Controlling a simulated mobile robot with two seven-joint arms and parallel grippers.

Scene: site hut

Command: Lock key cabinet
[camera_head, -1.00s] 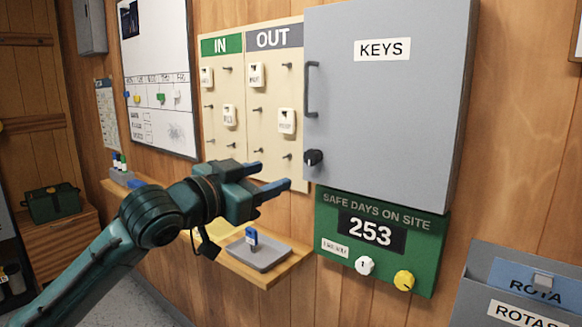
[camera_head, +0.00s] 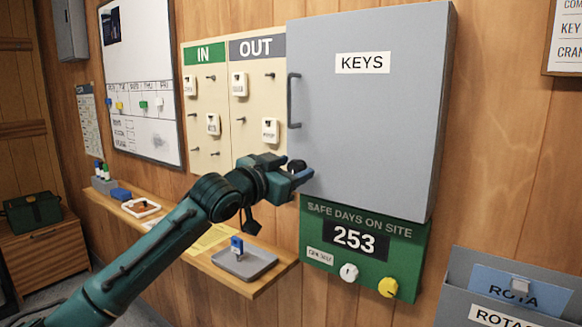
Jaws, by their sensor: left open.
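The grey key cabinet (camera_head: 375,120) hangs on the wooden wall with its door shut flush, labelled KEYS. A dark vertical handle (camera_head: 292,101) is on the door's left side. The black lock knob (camera_head: 297,166) sits low on the door's left edge and is partly hidden by my gripper. My right gripper is not in view.
Left of the cabinet is an IN/OUT board (camera_head: 222,130) with tags on pegs. Below are a green safe-days sign (camera_head: 322,232) with two knobs, and a narrow shelf with a grey tray (camera_head: 262,266). A grey rota holder (camera_head: 462,268) is at lower right.

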